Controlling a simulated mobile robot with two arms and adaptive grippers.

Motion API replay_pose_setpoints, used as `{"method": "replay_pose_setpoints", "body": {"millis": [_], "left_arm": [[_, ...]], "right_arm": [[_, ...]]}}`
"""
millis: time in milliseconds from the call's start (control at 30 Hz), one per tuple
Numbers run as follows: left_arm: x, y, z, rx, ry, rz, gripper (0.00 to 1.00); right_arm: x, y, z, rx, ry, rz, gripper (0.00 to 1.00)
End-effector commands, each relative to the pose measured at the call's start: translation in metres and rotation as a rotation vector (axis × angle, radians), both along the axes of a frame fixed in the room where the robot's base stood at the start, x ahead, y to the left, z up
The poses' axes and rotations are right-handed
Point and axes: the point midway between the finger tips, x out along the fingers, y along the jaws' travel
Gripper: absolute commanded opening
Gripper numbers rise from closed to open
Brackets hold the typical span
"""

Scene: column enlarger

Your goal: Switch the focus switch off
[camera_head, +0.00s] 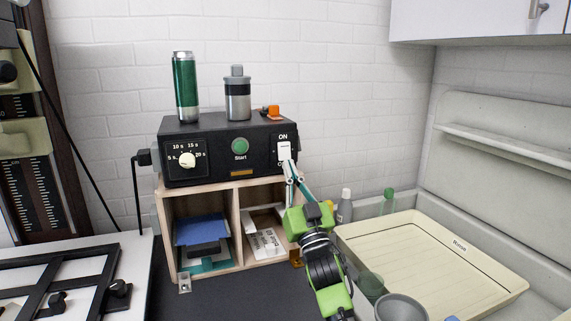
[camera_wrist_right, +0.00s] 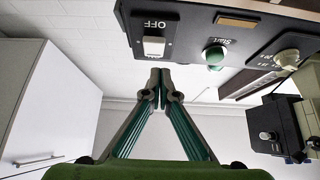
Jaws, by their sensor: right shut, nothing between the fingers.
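The focus switch (camera_head: 284,151) is a white rocker on the right end of the black timer box's front, with ON printed above it. In the right wrist view the switch (camera_wrist_right: 153,46) shows upside down, with OFF printed on the plate beside it. My right gripper (camera_head: 289,165) is shut and empty, its fingertips at the lower part of the switch in the head view. In the right wrist view the gripper tips (camera_wrist_right: 160,76) appear just beyond the switch's edge; I cannot tell whether they touch it. My left gripper is out of view.
The black timer box (camera_head: 215,128) has a green Start button (camera_head: 240,146) and a white dial (camera_head: 187,160). A green can (camera_head: 185,85) and a grey canister (camera_head: 237,95) stand on it. A wooden shelf (camera_head: 235,217) is below. A cream tray (camera_head: 430,260) lies right.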

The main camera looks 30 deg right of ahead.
Motion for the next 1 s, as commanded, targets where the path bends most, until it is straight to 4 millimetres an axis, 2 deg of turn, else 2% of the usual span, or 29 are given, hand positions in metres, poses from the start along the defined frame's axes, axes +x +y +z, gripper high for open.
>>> {"method": "replay_pose_setpoints", "body": {"millis": [100,300,733,867,1000], "left_arm": [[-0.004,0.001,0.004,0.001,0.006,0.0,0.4],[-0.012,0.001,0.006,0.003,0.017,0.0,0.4],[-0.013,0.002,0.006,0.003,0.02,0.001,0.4],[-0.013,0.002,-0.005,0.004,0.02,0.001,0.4],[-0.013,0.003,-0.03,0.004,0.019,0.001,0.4]], "right_arm": [[0.017,-0.004,-0.005,0.004,0.004,0.0,0.0],[0.032,-0.008,-0.009,0.002,0.003,-0.002,0.0],[0.035,-0.009,-0.011,0.001,0.003,-0.001,0.0],[0.036,-0.009,-0.015,-0.002,-0.012,-0.001,0.0],[0.04,-0.01,-0.022,-0.01,-0.051,0.0,0.0]]}}
